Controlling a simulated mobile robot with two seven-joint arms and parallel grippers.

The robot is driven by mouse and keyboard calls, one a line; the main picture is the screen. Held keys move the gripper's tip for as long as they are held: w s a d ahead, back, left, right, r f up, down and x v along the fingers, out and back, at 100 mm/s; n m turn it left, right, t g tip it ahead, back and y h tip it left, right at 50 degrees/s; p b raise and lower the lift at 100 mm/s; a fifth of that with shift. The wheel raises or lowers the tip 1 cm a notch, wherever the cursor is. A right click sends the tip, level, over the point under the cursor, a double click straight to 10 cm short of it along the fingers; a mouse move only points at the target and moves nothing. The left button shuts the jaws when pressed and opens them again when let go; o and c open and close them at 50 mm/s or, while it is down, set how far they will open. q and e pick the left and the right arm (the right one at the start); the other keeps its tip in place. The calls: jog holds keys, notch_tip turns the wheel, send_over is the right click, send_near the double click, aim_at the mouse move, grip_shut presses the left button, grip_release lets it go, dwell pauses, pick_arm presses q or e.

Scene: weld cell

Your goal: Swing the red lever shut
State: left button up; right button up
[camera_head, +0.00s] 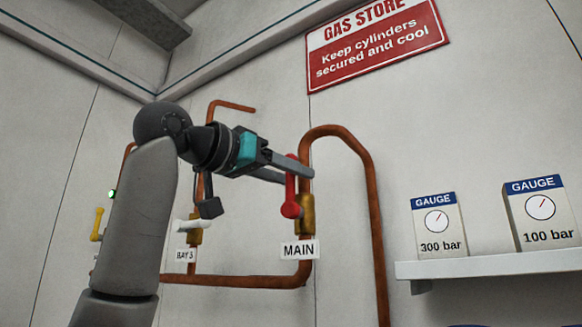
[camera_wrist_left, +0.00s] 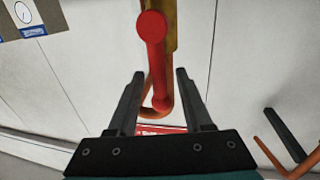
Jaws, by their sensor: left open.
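The red lever (camera_head: 291,184) is on a brass valve (camera_head: 308,214) in the copper pipe above the MAIN sign (camera_head: 299,250). It points up from its round hub, roughly in line with the pipe. My left gripper (camera_head: 298,176) reaches in from the left, open, with its fingers at the lever's upper part. In the left wrist view the red lever (camera_wrist_left: 156,60) lies between the two open fingers of the left gripper (camera_wrist_left: 159,74), with a gap showing on both sides. My right gripper is not in view.
A white lever (camera_head: 190,225) by the BAY 3 sign (camera_head: 185,255) and a yellow lever (camera_head: 97,223) are to the left. A copper pipe (camera_head: 374,200) bends down right of the valve. A shelf (camera_head: 490,263) with two gauge boxes is at right.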

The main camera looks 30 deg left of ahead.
pick_arm(q)
jog(key=shift+w, duration=0.25)
grip_shut()
dwell(1.4)
